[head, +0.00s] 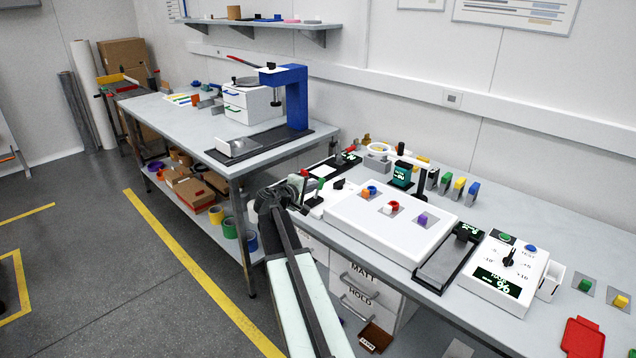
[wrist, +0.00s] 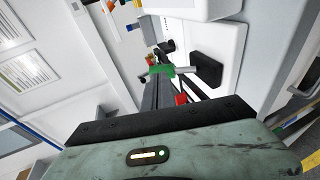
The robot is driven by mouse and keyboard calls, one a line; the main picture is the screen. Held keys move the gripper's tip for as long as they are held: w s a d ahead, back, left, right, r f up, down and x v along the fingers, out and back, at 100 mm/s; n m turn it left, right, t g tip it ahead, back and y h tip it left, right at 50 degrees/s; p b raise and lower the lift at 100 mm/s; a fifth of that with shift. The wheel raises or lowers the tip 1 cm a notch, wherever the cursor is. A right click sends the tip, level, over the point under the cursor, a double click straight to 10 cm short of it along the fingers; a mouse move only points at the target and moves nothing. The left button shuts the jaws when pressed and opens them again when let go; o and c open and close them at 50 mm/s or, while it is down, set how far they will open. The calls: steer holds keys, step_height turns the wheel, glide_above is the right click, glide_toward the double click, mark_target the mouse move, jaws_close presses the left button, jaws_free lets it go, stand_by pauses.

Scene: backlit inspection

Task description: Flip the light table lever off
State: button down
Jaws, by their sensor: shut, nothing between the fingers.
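The light table (head: 385,232) is a broad white box on the right bench, with several small coloured blocks on top. My gripper (head: 298,188) is at its left end, partly hidden by my arm. In the wrist view my gripper (wrist: 163,84) is shut and empty, its dark fingers pointing at a white housing (wrist: 222,45) with a black block (wrist: 207,69). A green piece with a grey end (wrist: 173,70) and a red piece (wrist: 182,99) show by the fingers. I cannot tell which part is the lever, its position, or whether the fingers touch it.
A black scale-like device (head: 449,256) and a white control box with a dial (head: 507,268) stand right of the light table. A ring lamp on a stand (head: 391,150) is behind it. A blue press (head: 290,97) stands on the left bench. The floor at left is mostly clear.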

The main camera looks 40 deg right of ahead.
steer(key=s+a+r+p, duration=0.3)
steer(key=a+r+p, duration=0.4)
steer(key=a, duration=0.4)
steer(key=shift+s, duration=0.35)
steer(key=shift+a, duration=0.15)
steer(key=w+a+f+t+y, duration=0.1)
steer(key=w+a+f+y, duration=0.15)
steer(key=a, duration=0.45)
steer(key=w+a+f+y, duration=0.1)
steer(key=a+f, duration=0.2)
steer(key=a, duration=0.4)
steer(key=s+a+f+g+y, duration=0.1)
steer(key=s+a+f+y, duration=0.2)
steer(key=a, duration=0.5)
steer(key=s+a+f+m+g+y, duration=0.1)
steer(key=s+a+f+y, duration=0.3)
steer(key=a, duration=0.5)
steer(key=s+a+f+m+g+y, duration=0.1)
steer(key=s+a+f+y, duration=0.3)
steer(key=a, duration=0.5)
steer(key=shift+s+f+g, duration=0.45)
steer(key=shift+s+g, duration=0.3)
steer(key=shift+g, duration=0.05)
